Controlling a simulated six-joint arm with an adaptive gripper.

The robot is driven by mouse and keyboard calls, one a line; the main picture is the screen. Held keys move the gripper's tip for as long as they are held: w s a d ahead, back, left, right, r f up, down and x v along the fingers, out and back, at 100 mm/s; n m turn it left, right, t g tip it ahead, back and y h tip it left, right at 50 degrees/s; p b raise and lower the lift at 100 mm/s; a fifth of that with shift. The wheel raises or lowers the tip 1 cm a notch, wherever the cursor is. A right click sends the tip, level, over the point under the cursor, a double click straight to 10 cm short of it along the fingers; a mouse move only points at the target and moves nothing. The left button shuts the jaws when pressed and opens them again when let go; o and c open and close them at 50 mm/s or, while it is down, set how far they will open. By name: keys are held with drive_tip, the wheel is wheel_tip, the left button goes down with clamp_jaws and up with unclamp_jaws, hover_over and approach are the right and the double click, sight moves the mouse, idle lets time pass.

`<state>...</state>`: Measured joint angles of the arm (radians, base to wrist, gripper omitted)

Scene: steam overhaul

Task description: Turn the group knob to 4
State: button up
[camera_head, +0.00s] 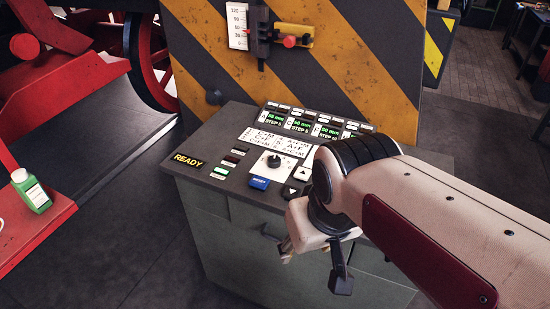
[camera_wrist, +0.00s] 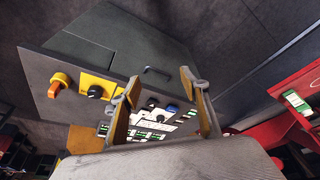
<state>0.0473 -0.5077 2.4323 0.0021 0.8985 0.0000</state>
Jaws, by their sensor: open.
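The group knob (camera_head: 274,161) is a small black round knob on a white plate on the sloping control panel (camera_head: 215,140) in the head view. Its pointer setting is too small to read. My gripper (camera_head: 315,263) is at the front right of the panel, apart from the knob, with its fingers pointing down before the cabinet front. In the wrist view my gripper (camera_wrist: 159,79) has its two fingers spread, with nothing held between them.
Green displays (camera_head: 300,124) line the panel's back. A striped post (camera_head: 330,50) rises behind.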

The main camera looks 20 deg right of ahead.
drive_tip(key=w+d+f+g, duration=0.1)
drive_tip(key=w+f, duration=0.1)
drive_tip(key=w, duration=0.5)
drive_tip(key=w+d+f, duration=0.1)
drive_tip(key=w+d, duration=0.1)
drive_tip(key=w, duration=0.4)
approach(275, 160)
drive_tip(key=shift+m, duration=0.3)
drive_tip(key=s+f, duration=0.1)
drive_tip(key=s, duration=0.1)
drive_tip(key=s+f, duration=0.1)
drive_tip(key=s, duration=0.2)
drive_tip(key=s+a+f, duration=0.1)
drive_tip(key=s+f, duration=0.1)
drive_tip(key=shift+s+a, duration=0.1)
drive_tip(key=shift+s, duration=0.25)
drive_tip(key=w, duration=0.3)
drive_tip(key=shift+w+d+r+t, duration=0.15)
drive_tip(key=shift+w+d+t, duration=0.15)
drive_tip(key=shift+d+t, duration=0.1)
drive_tip(key=w+r, duration=0.1)
drive_tip(key=w+r+t, duration=0.1)
drive_tip(key=w, duration=0.1)
drive_tip(key=shift+d+r, duration=0.15)
drive_tip(key=shift+r, duration=0.05)
drive_tip(key=shift+f, duration=0.1)
drive_tip(key=shift+x, duration=3.8)
drive_tip(key=shift+c, duration=0.3)
drive_tip(key=c, duration=1)
